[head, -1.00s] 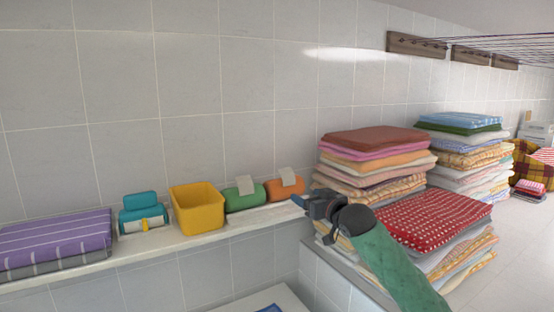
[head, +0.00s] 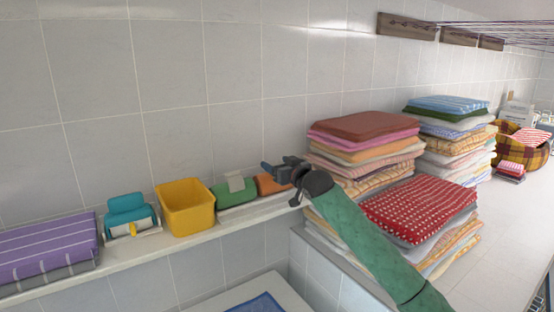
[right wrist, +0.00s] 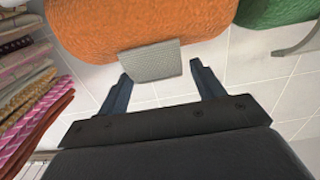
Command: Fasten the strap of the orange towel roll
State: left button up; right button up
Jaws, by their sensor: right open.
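The orange towel roll (head: 268,186) lies on the wall shelf, partly hidden behind my right gripper (head: 280,168) in the head view. In the right wrist view the orange roll (right wrist: 140,28) fills the upper part, and its grey strap end (right wrist: 150,61) sticks out from the roll. My right gripper (right wrist: 160,72) is open, its two fingertips on either side of the strap end, with nothing gripped. The strap is hidden in the head view. My left gripper is not in view.
A green towel roll (head: 228,194) with its own pale strap sits just left of the orange one. A yellow bin (head: 186,208), a teal item (head: 127,212) and purple towels (head: 45,245) stand further left on the shelf (head: 165,246). Stacked towels (head: 365,150) rise at right.

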jog(key=shift+w+a+f, duration=0.15)
jog(key=shift+w+a, duration=0.15)
jog(key=shift+w, duration=0.05)
jog(key=shift+s+d, duration=0.15)
jog(key=c, duration=1)
jog(key=shift+w+a+g+h, duration=0.3)
jog(key=shift+g+h, duration=0.2)
jog(key=shift+g, duration=0.2)
jog(key=shift+w+a+f+g+h, duration=0.2)
jog(key=shift+w+f+g+h, duration=0.15)
jog(key=shift+g+h, duration=0.45)
jog(key=shift+w+a+f+g+h, duration=0.15)
jog(key=shift+f+g+h, duration=0.25)
jog(key=shift+g, duration=0.5)
